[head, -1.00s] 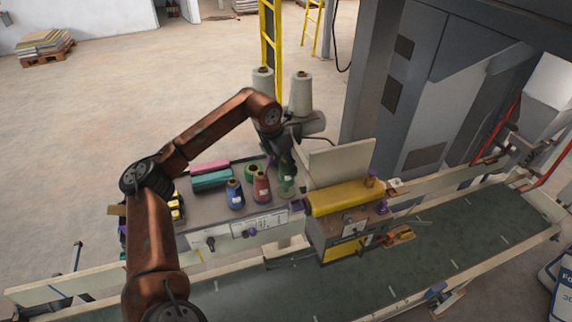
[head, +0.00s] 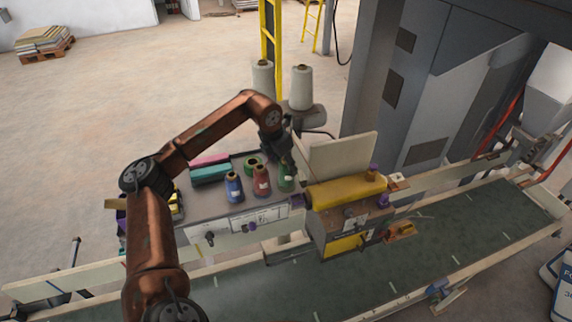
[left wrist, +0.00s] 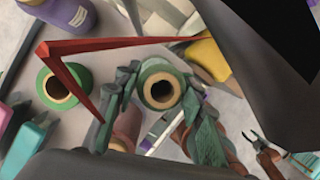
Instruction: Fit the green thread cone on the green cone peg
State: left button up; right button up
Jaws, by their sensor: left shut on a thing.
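The green thread cone (head: 286,178) stands upright or nearly so at the right end of the grey bench, beside the red cone. My left gripper (head: 283,158) is around it from above. In the left wrist view, the cone's open tan top (left wrist: 160,91) shows between the two fingers, which are shut on it. A green ring-shaped thing with a tan centre (left wrist: 62,84) lies to the left, apart from the cone; in the head view it is behind the red cone (head: 252,162). I cannot make out the green peg; the cone's underside is hidden. My right gripper is out of view.
A red cone (head: 262,182) and a blue cone (head: 234,188) stand close on the left. Teal and pink blocks lie behind them. A machine with a yellow roll (head: 345,192) and an upright cream panel (head: 342,158) stand close on the right. A conveyor belt (head: 440,235) runs in front.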

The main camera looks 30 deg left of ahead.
pick_arm(q)
jog(key=shift+f, duration=0.35)
jog(key=o, duration=1.3)
jog(key=v, duration=1.2)
